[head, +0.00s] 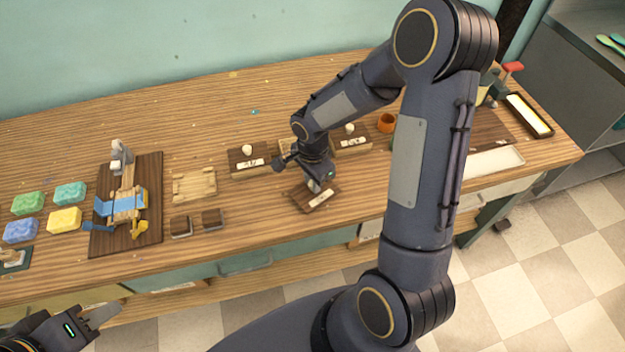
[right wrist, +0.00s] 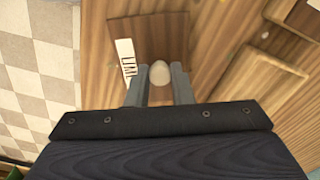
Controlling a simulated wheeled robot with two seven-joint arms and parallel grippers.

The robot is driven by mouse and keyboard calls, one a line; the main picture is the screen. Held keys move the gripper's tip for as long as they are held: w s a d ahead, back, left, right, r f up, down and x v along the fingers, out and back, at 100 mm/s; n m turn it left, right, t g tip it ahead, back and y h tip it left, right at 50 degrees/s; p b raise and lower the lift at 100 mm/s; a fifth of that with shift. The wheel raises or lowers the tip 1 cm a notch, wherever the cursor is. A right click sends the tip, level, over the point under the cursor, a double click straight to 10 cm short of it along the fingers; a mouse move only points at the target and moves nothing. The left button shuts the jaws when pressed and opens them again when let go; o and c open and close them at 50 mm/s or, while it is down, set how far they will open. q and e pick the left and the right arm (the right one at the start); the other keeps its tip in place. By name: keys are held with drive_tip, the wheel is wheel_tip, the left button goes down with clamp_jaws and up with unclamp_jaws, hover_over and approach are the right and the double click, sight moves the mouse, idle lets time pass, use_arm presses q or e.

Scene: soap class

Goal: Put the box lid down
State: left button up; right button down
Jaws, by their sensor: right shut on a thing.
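The box lid (head: 327,203) is a dark brown wooden square with a pale label and a whitish round knob. My right gripper (head: 316,184) is above it near the table's front, shut on the knob. The right wrist view shows the knob (right wrist: 160,72) between the two fingers, with the lid (right wrist: 160,35) beyond it. I cannot tell whether the lid touches the table. A pale open box (head: 285,145) stands behind my right gripper, partly hidden by it. My left gripper (head: 98,318) is at the lower left, off the table; its opening is unclear.
Two lidded boxes (head: 249,163) (head: 351,143) flank the open box. A pale wooden tray (head: 194,185) and two small dark blocks (head: 181,227) (head: 212,218) lie left. Further left are a dark board (head: 144,222) and several coloured soaps (head: 65,219). My right arm hides part of the table.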

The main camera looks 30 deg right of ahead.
drive_tip(key=shift+f, duration=0.35)
drive_tip(key=shift+f, duration=0.15)
drive_tip(key=c, duration=1.3)
unclamp_jaws()
wheel_tip(320, 180, up, 11)
drive_tip(key=shift+s+a+r+n+t+y, duration=0.85)
drive_tip(key=shift+s+r+n, duration=0.65)
drive_tip(key=shift+s+n, duration=1.2)
drive_tip(key=shift+s+a+r+n+t+y, duration=0.45)
drive_tip(key=shift+s+r+n+t, duration=0.55)
drive_tip(key=shift+s+r+n, duration=1.55)
drive_tip(key=shift+s+a+r+n+t+y, duration=0.45)
drive_tip(key=shift+s+a+n+t+y, duration=0.4)
drive_tip(key=shift+s+n, duration=2)
